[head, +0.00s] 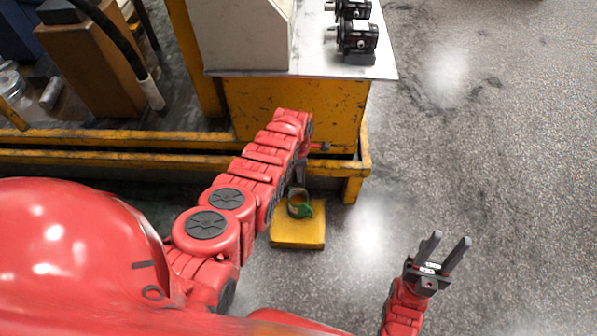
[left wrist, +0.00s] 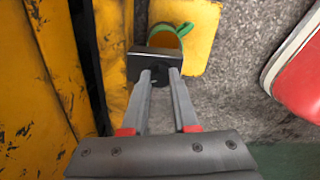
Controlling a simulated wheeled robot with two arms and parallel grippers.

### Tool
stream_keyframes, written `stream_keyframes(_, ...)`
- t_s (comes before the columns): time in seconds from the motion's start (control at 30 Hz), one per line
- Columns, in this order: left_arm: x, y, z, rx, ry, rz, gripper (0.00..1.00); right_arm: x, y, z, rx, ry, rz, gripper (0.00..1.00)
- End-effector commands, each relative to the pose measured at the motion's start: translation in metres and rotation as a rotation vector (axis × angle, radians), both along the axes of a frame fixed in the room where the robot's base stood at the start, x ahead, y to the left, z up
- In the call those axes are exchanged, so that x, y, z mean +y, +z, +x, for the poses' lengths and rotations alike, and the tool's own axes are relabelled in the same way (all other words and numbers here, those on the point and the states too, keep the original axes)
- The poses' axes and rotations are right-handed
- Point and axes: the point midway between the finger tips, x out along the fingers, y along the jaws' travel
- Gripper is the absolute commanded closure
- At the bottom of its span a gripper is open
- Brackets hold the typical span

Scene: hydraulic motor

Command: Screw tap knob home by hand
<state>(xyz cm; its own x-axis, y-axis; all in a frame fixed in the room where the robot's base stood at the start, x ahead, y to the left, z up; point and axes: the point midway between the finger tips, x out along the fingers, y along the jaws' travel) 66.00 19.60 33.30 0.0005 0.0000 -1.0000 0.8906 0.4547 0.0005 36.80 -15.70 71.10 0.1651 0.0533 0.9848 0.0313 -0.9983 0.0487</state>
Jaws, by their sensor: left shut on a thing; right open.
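My left arm reaches over the yellow frame in the head view, and its gripper (head: 299,174) is mostly hidden there. In the left wrist view the left gripper (left wrist: 160,78) has its fingers closed on a dark, square-ended piece, which seems to be the tap knob (left wrist: 145,65). The thread and whatever it fits into are hidden, so I cannot tell how it is seated. Beyond it is a cup with a green handle (left wrist: 162,38), also in the head view (head: 299,207). My right gripper (head: 451,241) is open and empty over the floor.
The cup stands on a yellow block (head: 298,237) on the floor. The yellow machine base (head: 345,108) and its low rail (head: 100,138) are close to my left arm. Black motors (head: 357,40) sit on the tabletop (head: 305,62). The floor at right is clear.

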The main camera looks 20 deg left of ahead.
Motion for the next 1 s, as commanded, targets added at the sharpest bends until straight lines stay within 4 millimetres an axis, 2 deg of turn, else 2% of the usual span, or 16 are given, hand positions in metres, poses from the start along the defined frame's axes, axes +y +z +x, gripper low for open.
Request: stream_keyframes(1.0,-0.0006,0.0000,0.0002,-0.001,-0.963,0.000,1.00,0.0000,-0.0004,0.0000,0.000,0.000,0.000,0.57)
